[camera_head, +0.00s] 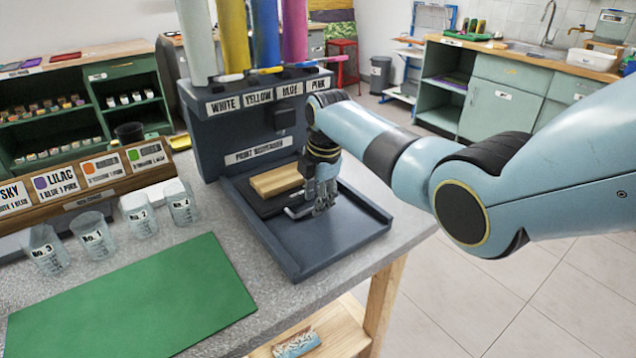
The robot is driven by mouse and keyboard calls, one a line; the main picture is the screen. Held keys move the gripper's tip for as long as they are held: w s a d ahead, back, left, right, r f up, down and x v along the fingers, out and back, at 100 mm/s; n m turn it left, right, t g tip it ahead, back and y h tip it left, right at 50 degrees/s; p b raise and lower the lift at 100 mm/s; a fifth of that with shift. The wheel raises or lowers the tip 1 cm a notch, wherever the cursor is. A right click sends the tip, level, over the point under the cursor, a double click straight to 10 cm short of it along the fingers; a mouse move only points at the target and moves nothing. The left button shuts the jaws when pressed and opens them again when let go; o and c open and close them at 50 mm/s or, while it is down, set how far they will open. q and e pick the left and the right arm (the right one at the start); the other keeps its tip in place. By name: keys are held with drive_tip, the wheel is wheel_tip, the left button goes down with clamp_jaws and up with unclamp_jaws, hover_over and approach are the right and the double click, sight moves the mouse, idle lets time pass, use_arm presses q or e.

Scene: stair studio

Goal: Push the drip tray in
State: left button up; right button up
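The drip tray (342,247) is a dark grey, shallow, rimmed tray. It juts out toward me from the foot of the dark paint dispenser (248,135), on the speckled grey worktop. A black plate with a wooden block (277,181) on it sits at the back of the tray. My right gripper (312,208) points down over the tray's inside, just right of the wooden block. My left gripper is not in view.
Clear numbered cups (92,236) stand left of the dispenser, before a wooden rack of colour cards (90,180). A green mat (133,303) lies at the front left. Coloured tubes (264,35) rise from the dispenser. The worktop's right edge runs close past the tray.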

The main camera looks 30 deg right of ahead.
wheel_tip(320, 180, up, 11)
drive_tip(key=s, duration=0.2)
drive_tip(key=shift+r, duration=0.15)
drive_tip(key=shift+d, duration=0.1)
